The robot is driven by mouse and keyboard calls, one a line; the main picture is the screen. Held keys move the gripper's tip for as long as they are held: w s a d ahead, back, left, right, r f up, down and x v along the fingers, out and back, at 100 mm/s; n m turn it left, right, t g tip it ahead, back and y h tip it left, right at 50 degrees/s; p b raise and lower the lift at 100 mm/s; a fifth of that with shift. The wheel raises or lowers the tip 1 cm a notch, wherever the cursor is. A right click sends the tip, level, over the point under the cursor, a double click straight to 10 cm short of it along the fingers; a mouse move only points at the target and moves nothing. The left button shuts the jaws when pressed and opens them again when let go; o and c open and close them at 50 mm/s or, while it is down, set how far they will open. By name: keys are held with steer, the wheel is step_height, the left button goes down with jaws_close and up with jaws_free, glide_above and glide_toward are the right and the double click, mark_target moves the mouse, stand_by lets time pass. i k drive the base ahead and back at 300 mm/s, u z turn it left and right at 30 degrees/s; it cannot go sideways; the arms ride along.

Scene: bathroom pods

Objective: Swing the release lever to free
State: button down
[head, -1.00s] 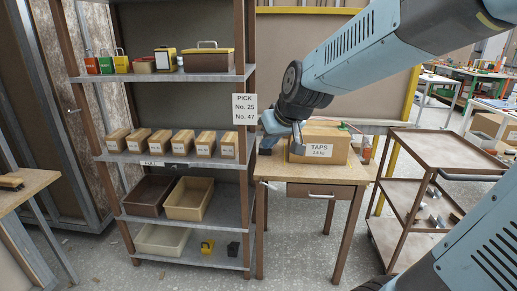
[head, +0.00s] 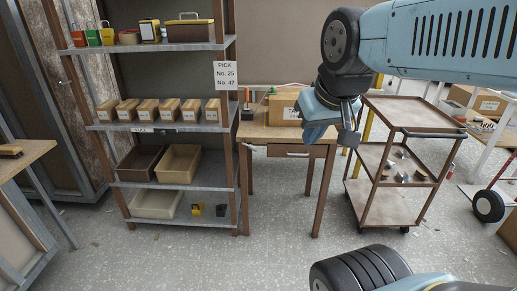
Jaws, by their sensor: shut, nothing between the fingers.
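I cannot make out the release lever in this view. My gripper (head: 347,138) hangs at the end of my arm, right of the picture's middle, pointing down. Its fingers are small and dark here; they look shut, with nothing held. It covers part of the right side of a small wooden table (head: 255,133) and part of a cardboard box (head: 283,109) on it. I see no contact between the gripper and anything.
A shelf rack (head: 190,128) with boxes and bins stands left of the table. A brown three-tier trolley (head: 400,112) with loose parts on its middle shelf stands right. A hand truck wheel (head: 488,206) shows at the right edge.

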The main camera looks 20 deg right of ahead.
mark_target(250, 146)
steer(key=z, duration=0.5)
steer(key=i, duration=0.85)
steer(key=u, duration=0.5)
